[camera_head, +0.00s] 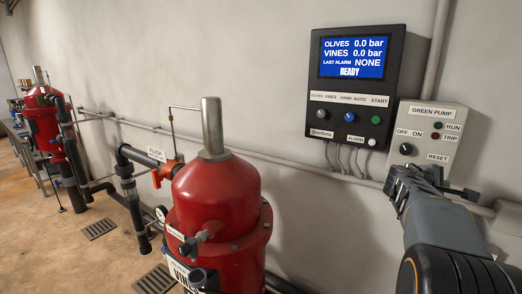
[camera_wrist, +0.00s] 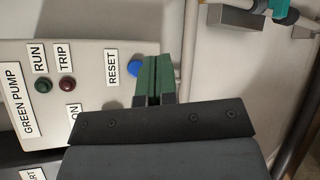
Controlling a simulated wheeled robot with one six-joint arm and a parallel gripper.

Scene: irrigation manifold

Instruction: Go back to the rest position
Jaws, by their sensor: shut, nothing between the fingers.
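My gripper (camera_head: 430,176) is in front of the lower part of the white GREEN PUMP panel (camera_head: 410,121) in the head view. In the wrist view its two green fingers (camera_wrist: 153,78) are shut together with nothing between them. The fingertips are close to the blue RESET button (camera_wrist: 134,68), which they partly cover. I cannot tell whether they touch it. The RUN lamp (camera_wrist: 43,86) is dark green and the TRIP lamp (camera_wrist: 66,84) is dark red; neither looks lit. The OFF/ON knob (camera_head: 406,149) shows in the head view.
A dark control box (camera_head: 398,75) hangs left of the panel; its screen (camera_head: 353,57) reads 0.0 bar twice, alarm NONE and READY. A red filter tank (camera_head: 220,200) stands at front centre, with another (camera_head: 42,125) far left. A grey pipe (camera_head: 280,146) runs along the wall.

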